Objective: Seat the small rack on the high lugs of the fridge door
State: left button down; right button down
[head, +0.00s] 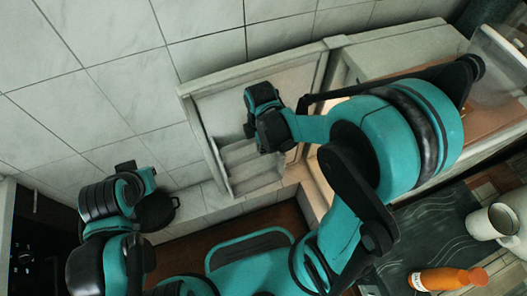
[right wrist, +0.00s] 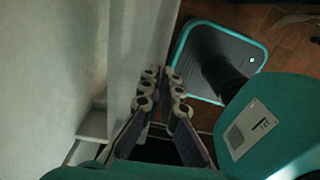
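The open fridge door (head: 188,97) stands in the middle of the head view, with its pale inner side showing. A small pale rack (head: 272,182) shows low in the door frame, beside my right arm; I cannot tell how it is supported. My right gripper (head: 262,95) is in front of the door's inner side, above this rack. In the right wrist view its fingertips (right wrist: 159,74) nearly meet beside a pale panel, with nothing visible between them. The high lugs cannot be made out. My left gripper (head: 150,185) is at the lower left, away from the door; its fingers are unclear.
The fridge body (head: 395,48) stands right of the door. A dark counter (head: 400,235) at lower right bears a white enamel pot (head: 488,222) and an orange bottle (head: 447,279). A tiled wall lies behind.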

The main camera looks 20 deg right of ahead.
aim_at(255, 144)
jog(key=shift+w+a+b, duration=0.15)
jog(key=shift+w, duration=1.1)
jog(key=shift+w+a+b, duration=0.1)
jog(key=shift+w+b, duration=0.05)
jog(key=shift+w, duration=1.05)
jog(key=shift+w+f, duration=0.15)
jog(key=shift+f, duration=0.05)
jog(key=shift+f+b, duration=0.7)
jog(key=shift+b, duration=0.05)
jog(key=c, duration=1.6)
grip_release()
jog(key=shift+c, duration=0.2)
jog(key=shift+r, duration=0.1)
notch_tip(255, 144, up, 12)
